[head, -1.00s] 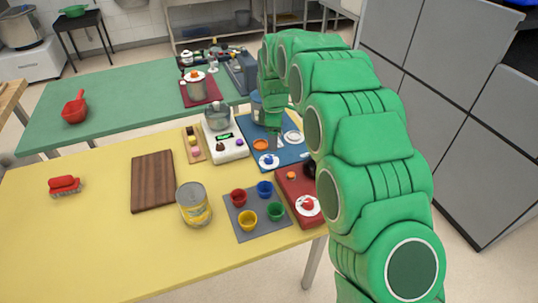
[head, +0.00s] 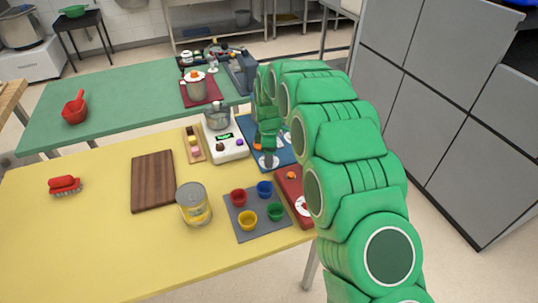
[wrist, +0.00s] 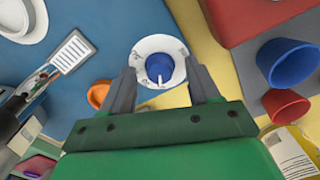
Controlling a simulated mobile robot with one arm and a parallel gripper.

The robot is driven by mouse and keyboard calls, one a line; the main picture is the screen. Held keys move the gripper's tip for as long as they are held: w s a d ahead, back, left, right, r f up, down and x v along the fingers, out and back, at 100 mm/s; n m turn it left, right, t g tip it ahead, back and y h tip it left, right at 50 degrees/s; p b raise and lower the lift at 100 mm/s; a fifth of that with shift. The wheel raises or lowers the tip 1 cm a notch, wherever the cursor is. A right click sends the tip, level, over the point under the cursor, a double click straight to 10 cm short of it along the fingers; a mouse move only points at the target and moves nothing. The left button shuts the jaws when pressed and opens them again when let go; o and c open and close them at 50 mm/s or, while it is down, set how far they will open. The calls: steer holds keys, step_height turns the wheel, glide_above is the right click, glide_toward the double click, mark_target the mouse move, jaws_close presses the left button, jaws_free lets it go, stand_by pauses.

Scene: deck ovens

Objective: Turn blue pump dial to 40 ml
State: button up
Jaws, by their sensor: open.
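The blue pump dial (wrist: 158,68) is a blue knob on a white round scale plate (wrist: 146,46) in the wrist view. A white pointer mark on the knob faces the lower edge of that picture. The scale's figures are too small to read. My gripper (wrist: 162,84) is open, with one finger on each side of the dial; I cannot tell whether they touch it. In the head view my gripper (head: 268,160) is over the front of the blue board (head: 285,156), hiding most of the dial.
An orange round piece (wrist: 98,94) lies left of the dial. A red panel (head: 284,176) with its own dial, and a grey mat (head: 236,228) with several coloured cups, are close by. A white scale unit (head: 228,150) and a can (head: 194,204) stand to the left.

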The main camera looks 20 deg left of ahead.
steer(key=shift+f, duration=0.1)
steer(key=c, duration=1)
steer(key=m, duration=1.2)
steer(key=shift+m, duration=1.8)
